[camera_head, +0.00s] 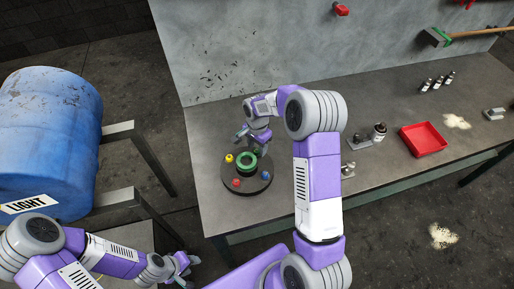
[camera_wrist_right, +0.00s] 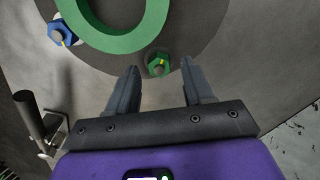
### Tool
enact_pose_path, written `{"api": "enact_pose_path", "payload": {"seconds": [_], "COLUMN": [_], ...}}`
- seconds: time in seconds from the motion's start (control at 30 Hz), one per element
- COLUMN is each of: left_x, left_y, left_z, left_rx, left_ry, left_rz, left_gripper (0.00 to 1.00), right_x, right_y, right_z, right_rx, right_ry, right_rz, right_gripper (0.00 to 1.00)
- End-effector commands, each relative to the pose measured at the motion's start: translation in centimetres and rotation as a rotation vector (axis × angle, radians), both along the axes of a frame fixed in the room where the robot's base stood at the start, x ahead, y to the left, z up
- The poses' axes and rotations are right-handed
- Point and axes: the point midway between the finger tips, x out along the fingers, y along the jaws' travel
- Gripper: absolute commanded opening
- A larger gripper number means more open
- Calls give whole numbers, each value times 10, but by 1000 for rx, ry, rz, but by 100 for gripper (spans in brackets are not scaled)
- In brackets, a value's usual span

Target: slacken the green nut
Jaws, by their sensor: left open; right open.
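The green nut (camera_wrist_right: 158,64) shows in the right wrist view near the rim of a dark round plate (camera_wrist_right: 190,35), with a yellow mark on its end. My right gripper (camera_wrist_right: 159,76) is open, and the nut appears just beyond and between its fingertips. I cannot tell how deep the nut is from the jaws. In the head view my right gripper (camera_head: 251,143) is at the far side of the plate (camera_head: 238,190); the green nut cannot be made out there. My left gripper (camera_head: 183,265) is open and empty at the lower left, away from the bench.
A green ring (camera_head: 247,174) stands at the plate's middle. A yellow nut (camera_head: 229,158), a red nut (camera_head: 236,182) and a blue nut (camera_wrist_right: 63,33) sit around it. A red tray (camera_head: 423,140) and metal parts lie right on the bench.

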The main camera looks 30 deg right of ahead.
Motion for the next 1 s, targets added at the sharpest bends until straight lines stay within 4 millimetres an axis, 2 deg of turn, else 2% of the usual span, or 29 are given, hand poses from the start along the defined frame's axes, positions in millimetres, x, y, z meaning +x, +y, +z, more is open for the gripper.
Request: {"api": "enact_pose_path", "payload": {"seconds": [0.13,0.4,0.73,1.0], "left_x": [0,0,0,0], "left_y": [0,0,0,0], "left_z": [-1,-1,-1,-1], "left_rx": [0,0,0,0], "left_ry": [0,0,0,0], "left_rz": [0,0,0,0], "left_gripper": [43,43,43,43], "right_x": [0,0,0,0], "right_y": [0,0,0,0], "right_z": [-9,-10,-10,-10], "right_rx": [1,0,0,0], "right_ry": [1,0,0,0], "right_rz": [0,-1,0,21], "right_gripper": [51,50,0,0]}}
